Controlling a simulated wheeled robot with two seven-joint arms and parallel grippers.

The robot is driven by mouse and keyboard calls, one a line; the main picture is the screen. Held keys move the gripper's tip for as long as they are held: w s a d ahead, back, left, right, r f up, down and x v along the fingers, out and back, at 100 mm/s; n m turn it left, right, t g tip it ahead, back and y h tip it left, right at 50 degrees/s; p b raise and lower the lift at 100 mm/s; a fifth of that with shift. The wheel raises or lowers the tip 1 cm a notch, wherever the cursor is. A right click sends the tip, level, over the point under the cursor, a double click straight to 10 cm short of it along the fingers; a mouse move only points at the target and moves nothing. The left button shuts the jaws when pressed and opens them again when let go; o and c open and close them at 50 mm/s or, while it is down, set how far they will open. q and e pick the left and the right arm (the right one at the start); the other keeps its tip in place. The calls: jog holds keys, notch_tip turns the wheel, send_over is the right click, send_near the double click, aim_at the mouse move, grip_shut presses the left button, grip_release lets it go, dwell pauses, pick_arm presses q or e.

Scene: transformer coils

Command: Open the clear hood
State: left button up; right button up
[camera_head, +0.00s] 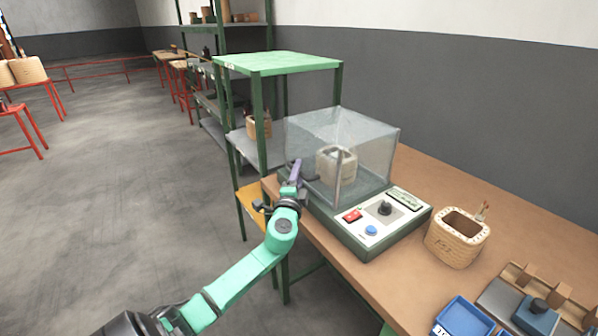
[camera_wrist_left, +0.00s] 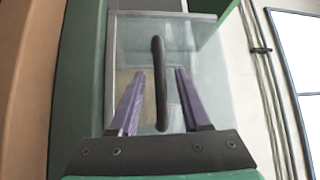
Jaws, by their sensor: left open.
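The clear hood (camera_head: 374,141) stands closed over the back part of a green tester with a control panel (camera_head: 378,217). A pale coil (camera_head: 336,165) sits under the hood. My left gripper (camera_head: 295,168) is at the hood's left front side. In the left wrist view the hood (camera_wrist_left: 201,62) fills the middle, with its dark bar handle (camera_wrist_left: 159,85) running upright in the picture. My open left gripper (camera_wrist_left: 155,100) has its two purple fingers on either side of the handle; I cannot tell if they touch it. My right gripper is not in view.
A tan coil (camera_head: 457,238) stands on the brown bench (camera_head: 428,172) right of the tester. Blue bins (camera_head: 463,318) and a wooden rack (camera_head: 540,285) are at the bench's front right. A green shelf (camera_head: 277,62) stands close behind and left of the hood.

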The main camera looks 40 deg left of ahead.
pick_arm(q)
jog(key=shift+w+a, duration=0.1)
jog(key=shift+w, duration=0.1)
grip_shut()
dwell(1.3)
